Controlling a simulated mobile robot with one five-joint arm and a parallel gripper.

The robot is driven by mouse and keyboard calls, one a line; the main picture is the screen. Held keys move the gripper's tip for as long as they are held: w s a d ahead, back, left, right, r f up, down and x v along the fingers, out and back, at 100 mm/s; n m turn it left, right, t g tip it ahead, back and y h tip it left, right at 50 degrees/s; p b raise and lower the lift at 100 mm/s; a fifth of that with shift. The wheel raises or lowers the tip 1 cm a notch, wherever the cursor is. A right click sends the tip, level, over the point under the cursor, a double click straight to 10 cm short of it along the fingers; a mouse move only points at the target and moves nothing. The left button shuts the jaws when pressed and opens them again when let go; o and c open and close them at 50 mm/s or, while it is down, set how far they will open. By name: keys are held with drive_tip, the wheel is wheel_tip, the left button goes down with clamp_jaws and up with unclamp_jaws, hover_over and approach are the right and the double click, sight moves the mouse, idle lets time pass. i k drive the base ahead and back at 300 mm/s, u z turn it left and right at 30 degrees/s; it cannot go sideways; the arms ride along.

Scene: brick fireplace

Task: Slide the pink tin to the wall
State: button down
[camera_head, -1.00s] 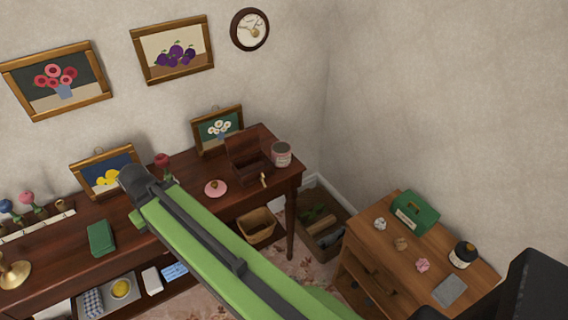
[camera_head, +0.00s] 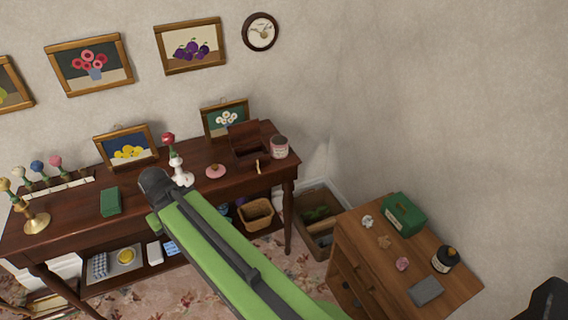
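The pink tin (camera_head: 279,147) stands upright at the right end of the dark wooden table (camera_head: 80,222), a short way in front of the back wall (camera_head: 318,75). It has a dark top and a pale label. My green arm reaches up from the bottom of the view. My gripper (camera_head: 153,185), a dark shape at the arm's far end, appears over the table's front part, well left of the tin. Its fingers cannot be made out, and I see nothing held in it.
An open wooden box (camera_head: 248,149) stands just left of the tin. A small cabinet (camera_head: 355,237) bearing a green box (camera_head: 404,214) stands at right.

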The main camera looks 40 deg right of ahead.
sight(279, 143)
drive_tip(key=z, duration=0.15)
drive_tip(key=i, duration=1.05)
drive_tip(key=u, duration=0.05)
